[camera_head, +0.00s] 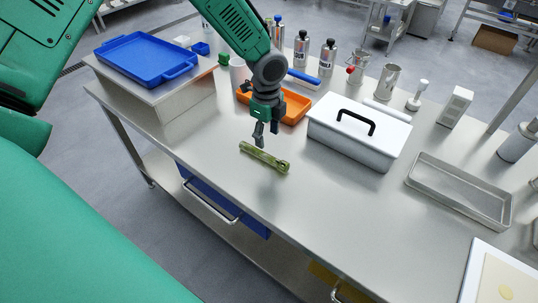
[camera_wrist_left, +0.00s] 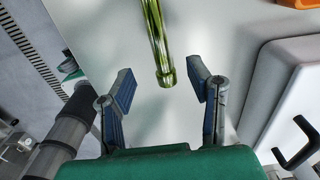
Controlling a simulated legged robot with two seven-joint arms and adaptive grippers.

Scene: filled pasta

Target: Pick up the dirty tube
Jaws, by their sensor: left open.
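The dirty tube (camera_head: 264,157) is olive green with a ring-like end at its right. It lies on the steel table near the front edge. My left gripper (camera_head: 265,136) is open above the table beside the tube, apart from it. In the left wrist view the tube (camera_wrist_left: 157,40) runs down from the top edge, and its near end sits just ahead of the gap between the open fingers of my left gripper (camera_wrist_left: 164,85). Nothing is between the fingers. My right gripper does not show.
An orange tray (camera_head: 296,107) lies behind my left gripper. A white box with a black handle (camera_head: 340,145) stands right of the tube. A blue tray (camera_head: 146,62) rests on a raised steel block at left. A shallow metal tray (camera_head: 460,202) lies farther right. The front middle table is clear.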

